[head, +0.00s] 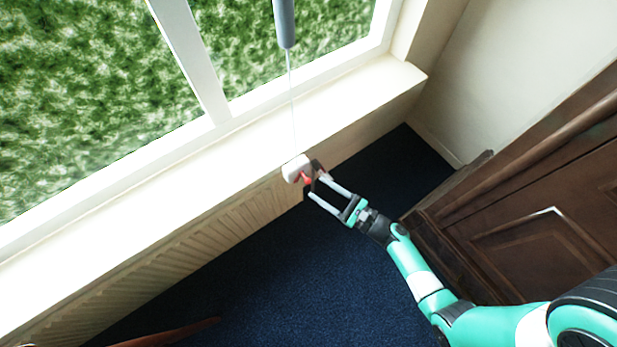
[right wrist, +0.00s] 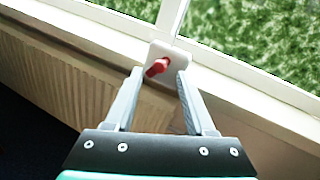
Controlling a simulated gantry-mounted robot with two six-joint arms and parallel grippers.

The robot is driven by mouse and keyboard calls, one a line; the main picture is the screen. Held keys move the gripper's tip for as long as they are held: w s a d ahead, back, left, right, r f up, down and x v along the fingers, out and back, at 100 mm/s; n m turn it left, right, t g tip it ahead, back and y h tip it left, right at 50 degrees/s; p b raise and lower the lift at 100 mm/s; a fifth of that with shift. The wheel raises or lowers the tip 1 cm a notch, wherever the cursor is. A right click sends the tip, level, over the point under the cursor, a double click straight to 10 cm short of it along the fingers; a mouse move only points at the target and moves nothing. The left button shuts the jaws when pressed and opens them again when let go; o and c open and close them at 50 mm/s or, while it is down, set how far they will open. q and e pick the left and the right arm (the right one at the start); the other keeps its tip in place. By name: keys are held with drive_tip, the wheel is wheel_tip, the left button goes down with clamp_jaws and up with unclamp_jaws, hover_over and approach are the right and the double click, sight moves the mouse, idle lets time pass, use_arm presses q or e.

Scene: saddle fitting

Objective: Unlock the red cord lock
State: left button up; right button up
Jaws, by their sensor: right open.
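The red cord lock (head: 306,180) is a small red lever on a white housing (head: 296,167), at the front edge of the window sill. In the right wrist view the red lever (right wrist: 157,67) sits on the face of the white housing (right wrist: 177,55), tilted, with its lower end toward the left. My right gripper (head: 319,187) is open, with its fingers pointing at the lock. In the right wrist view its fingertips (right wrist: 160,73) lie to either side of the red lever, with a gap on both sides. Whether they touch the housing I cannot tell. My left gripper is not in view.
A thin cord (head: 292,105) runs from the housing up to a grey cylinder (head: 285,25) before the window. The white sill (head: 180,178) lies above a ribbed panel (head: 190,245). A dark wooden cabinet (head: 540,215) stands at the right. Blue carpet (head: 300,275) is mostly clear.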

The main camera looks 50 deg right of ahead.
sight(308, 181)
drive_tip(key=w, duration=0.3)
drive_tip(key=w+b, duration=0.1)
drive_tip(key=w, duration=0.1)
drive_tip(key=shift+w+a, duration=0.15)
drive_tip(key=shift+a, duration=0.1)
clamp_jaws()
